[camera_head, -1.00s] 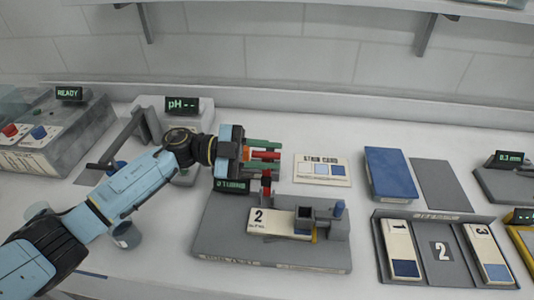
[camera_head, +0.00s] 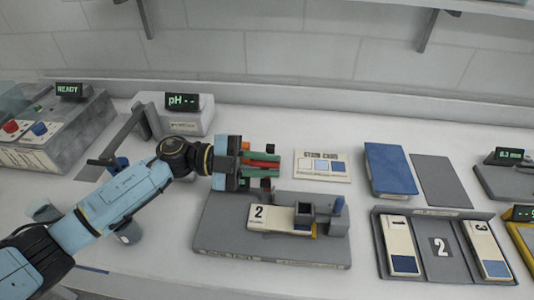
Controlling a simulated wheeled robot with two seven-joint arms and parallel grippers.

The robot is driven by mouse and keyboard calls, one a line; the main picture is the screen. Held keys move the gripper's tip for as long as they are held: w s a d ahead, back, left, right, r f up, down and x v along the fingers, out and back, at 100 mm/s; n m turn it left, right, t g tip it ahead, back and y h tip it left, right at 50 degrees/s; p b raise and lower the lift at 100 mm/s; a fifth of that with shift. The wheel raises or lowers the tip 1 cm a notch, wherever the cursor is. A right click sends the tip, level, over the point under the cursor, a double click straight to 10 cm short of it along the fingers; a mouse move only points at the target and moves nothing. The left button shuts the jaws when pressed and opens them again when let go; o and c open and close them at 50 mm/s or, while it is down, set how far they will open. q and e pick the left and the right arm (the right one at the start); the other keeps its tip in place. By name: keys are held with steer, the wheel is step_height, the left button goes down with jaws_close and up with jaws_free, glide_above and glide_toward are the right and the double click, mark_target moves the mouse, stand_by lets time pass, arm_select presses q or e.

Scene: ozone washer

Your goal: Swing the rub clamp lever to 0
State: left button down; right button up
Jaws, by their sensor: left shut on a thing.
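The rub station is a grey base plate (camera_head: 215,235) in the middle of the bench. A cream card marked 2 (camera_head: 262,222) lies on it, with a grey block with a square opening (camera_head: 306,214) over the card's right part. My left gripper (camera_head: 262,164) is above the plate's back left edge. Its green-looking fingers are shut on a red piece (camera_head: 263,163), which seems to be the clamp lever's handle. The rest of the lever and the small display behind are mostly hidden by the gripper. My right gripper is not in view.
A stain card (camera_head: 322,166) lies behind the plate, with a blue pad (camera_head: 389,168) to its right. A grey rack (camera_head: 441,275) holds cards 1 and 3, and its middle slot is empty. A pH unit (camera_head: 184,121) stands behind my left arm.

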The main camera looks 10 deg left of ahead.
arm_select(q)
steer(key=shift+s+f+m+b, duration=0.1)
steer(key=shift+s+f+m, duration=0.35)
steer(key=shift+s, duration=0.35)
steer(key=shift+s+f+m+b, duration=0.1)
steer(key=shift+s+f+m, duration=0.2)
steer(key=shift+s+m, duration=0.4)
steer(key=shift+s+f+m+b, duration=0.1)
steer(key=shift+s+f+m, duration=0.3)
steer(key=shift+s, duration=0.55)
steer(key=c, duration=1.4)
jaws_free()
steer(key=shift+f, duration=0.1)
steer(key=shift+a, duration=0.15)
steer(key=a+b, duration=0.2)
steer(key=a, duration=1.1)
steer(key=shift+b, duration=0.3)
steer(key=shift+a, duration=0.1)
